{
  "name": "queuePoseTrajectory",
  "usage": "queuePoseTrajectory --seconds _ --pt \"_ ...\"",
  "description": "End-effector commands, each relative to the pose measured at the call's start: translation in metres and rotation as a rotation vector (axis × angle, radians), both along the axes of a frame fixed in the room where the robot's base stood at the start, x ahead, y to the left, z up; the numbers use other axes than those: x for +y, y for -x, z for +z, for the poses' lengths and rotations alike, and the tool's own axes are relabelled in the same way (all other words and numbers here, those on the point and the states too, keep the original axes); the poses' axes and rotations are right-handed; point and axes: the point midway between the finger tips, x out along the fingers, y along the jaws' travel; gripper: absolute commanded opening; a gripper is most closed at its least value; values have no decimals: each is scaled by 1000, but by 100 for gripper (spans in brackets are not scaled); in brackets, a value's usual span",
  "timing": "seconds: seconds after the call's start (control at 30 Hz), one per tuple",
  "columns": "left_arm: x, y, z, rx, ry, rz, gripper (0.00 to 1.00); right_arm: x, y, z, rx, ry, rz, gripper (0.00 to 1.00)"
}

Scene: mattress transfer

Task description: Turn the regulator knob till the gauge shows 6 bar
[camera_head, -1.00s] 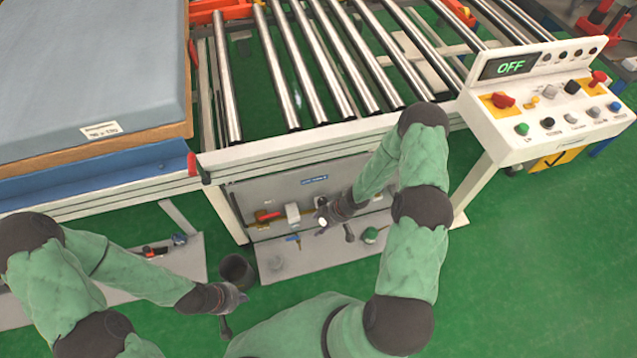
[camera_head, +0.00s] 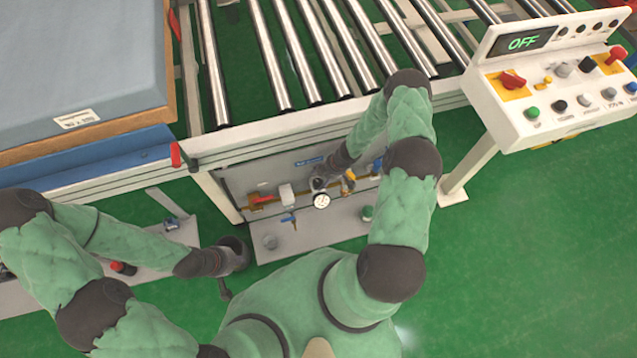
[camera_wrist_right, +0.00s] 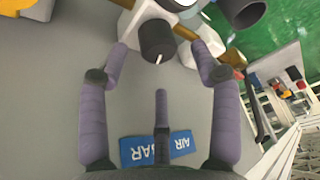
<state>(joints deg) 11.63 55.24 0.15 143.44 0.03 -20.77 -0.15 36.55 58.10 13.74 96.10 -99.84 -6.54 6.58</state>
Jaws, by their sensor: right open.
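The regulator knob (camera_wrist_right: 157,40) is a dark cylinder with a white mark, on a white body in the right wrist view. My right gripper (camera_wrist_right: 160,58) is open, with one fingertip on either side of the knob; I cannot tell whether they touch it. In the head view my right gripper (camera_head: 328,172) is at the grey panel, just above the round white gauge (camera_head: 322,201). The gauge reading is too small to tell. My left gripper (camera_head: 238,256) hangs low at the left, away from the panel; its fingers are unclear.
The panel holds a red-handled valve (camera_head: 262,199), a white unit (camera_head: 286,195) and a blue label (camera_wrist_right: 138,150). The roller conveyor (camera_head: 290,60) is above. A console (camera_head: 555,100) reading OFF stands right. A mattress (camera_head: 75,50) lies left. Green floor is free at right.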

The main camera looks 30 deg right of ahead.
Motion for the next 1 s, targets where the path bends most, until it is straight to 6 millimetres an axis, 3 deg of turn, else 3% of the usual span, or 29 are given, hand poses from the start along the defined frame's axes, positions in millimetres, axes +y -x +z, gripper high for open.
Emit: queuePoseTrajectory --seconds 0.03,0.23,0.63,0.67,0.83,1.0 --pt "0 0 -7 0 0 0 0 3 -2 -11 0 0 1 64" --pt "0 0 -15 -1 0 0 0 10 -7 -30 0 0 1 64" --pt "0 0 -16 -1 0 0 0 12 -9 -35 0 0 0 64" --pt "0 0 -16 -1 0 0 0 12 -9 -35 0 0 0 61" --pt "0 0 -16 -1 0 0 0 13 -9 -35 -1 -2 0 14" --pt "0 0 -16 -1 0 0 0 14 -8 -35 0 -4 3 14"
